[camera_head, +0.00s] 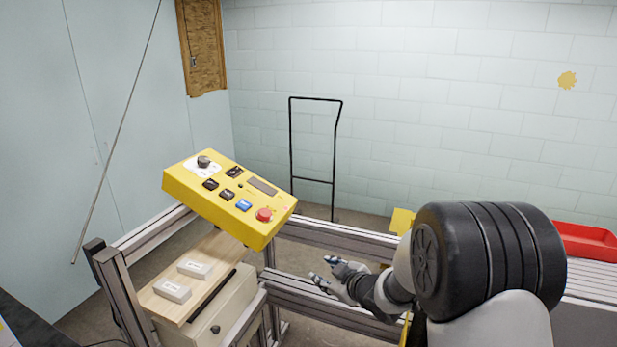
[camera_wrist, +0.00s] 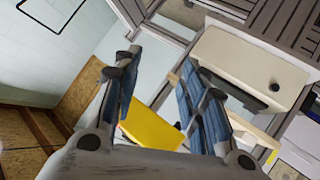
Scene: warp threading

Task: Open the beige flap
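The beige flap (camera_head: 233,304) is the front of a beige box under a wooden shelf, at the lower left of the head view. It has a dark round knob (camera_head: 215,329) and looks shut. In the wrist view the flap (camera_wrist: 238,62) is at the upper right, with its knob (camera_wrist: 274,86) near its right end. My gripper (camera_head: 325,276) is to the right of the flap, apart from it. In the wrist view my gripper (camera_wrist: 160,62) has its blue-padded fingers spread, with nothing held between them.
A yellow control box (camera_head: 228,198) with buttons stands above the wooden shelf (camera_head: 160,302), which carries two small grey blocks (camera_head: 184,280). Aluminium rails (camera_head: 330,302) run beside and behind my gripper. A red tray (camera_head: 585,243) is at the right.

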